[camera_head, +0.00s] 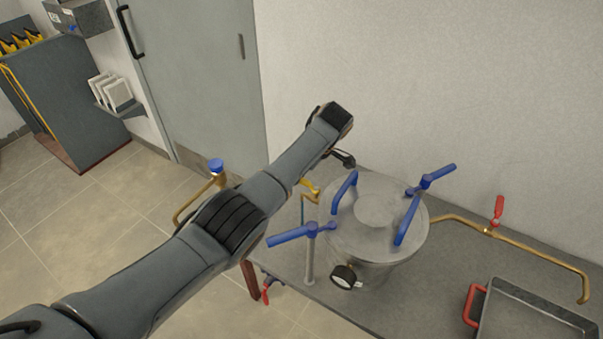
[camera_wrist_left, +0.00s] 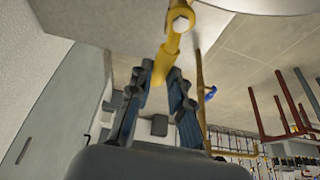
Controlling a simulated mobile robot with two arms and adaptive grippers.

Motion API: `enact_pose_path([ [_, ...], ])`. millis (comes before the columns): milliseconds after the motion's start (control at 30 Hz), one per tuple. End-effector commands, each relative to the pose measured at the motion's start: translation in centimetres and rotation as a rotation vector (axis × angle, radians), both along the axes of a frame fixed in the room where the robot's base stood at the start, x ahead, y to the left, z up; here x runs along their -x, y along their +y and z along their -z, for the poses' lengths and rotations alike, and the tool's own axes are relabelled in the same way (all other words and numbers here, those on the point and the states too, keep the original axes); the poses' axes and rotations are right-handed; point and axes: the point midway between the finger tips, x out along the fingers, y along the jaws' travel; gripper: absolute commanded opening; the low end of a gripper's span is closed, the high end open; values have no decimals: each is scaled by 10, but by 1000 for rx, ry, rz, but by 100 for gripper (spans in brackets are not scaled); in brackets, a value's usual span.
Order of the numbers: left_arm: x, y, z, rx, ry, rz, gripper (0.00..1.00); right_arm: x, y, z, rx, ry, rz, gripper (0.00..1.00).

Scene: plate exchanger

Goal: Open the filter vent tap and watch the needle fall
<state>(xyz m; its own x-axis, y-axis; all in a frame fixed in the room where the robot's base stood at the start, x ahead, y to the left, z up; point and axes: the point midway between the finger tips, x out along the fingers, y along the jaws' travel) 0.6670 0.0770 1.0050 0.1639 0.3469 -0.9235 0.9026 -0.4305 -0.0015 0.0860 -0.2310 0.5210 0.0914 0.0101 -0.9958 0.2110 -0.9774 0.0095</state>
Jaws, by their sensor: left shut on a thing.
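The filter (camera_head: 372,245) is a round grey metal vessel with a lid, standing on the bench in the head view. The yellow vent tap (camera_head: 309,188) is at its far left side, partly hidden by my left arm. In the left wrist view the tap's yellow handle (camera_wrist_left: 164,60) runs from a pale hex nut down between the fingers of my left gripper (camera_wrist_left: 164,88), which is shut on it. In the head view only a little of this gripper (camera_head: 341,158) shows beyond the forearm. The pressure gauge (camera_head: 344,276) faces front; its needle is too small to read.
Blue clamp arms (camera_head: 290,235) and blue lid handles (camera_head: 408,218) stick up around the lid. A brass pipe with a red tap (camera_head: 498,210) runs right. A tray with a red handle (camera_head: 474,304) sits front right. A wall stands close behind.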

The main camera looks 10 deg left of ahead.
Motion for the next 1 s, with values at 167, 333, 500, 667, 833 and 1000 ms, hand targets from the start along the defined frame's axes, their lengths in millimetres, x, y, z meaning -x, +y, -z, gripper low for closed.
enact_pose_path([
  [167,0,1,-1,-1,-2,-16,0,0,0,0,0,1,0,46],
  [333,0,1,-1,-1,-2,-18,0,1,-1,0,1,1,-1,46],
  [500,0,2,-1,0,-2,-18,21,1,-3,0,4,1,-2,46],
  [667,0,1,-1,0,-2,-17,29,1,-6,0,8,1,-3,46],
  [833,0,1,-1,1,-2,-14,29,1,-8,0,10,2,-4,46],
  [1000,1,-5,-13,3,-3,-12,29,0,-7,0,9,1,-3,46],
])
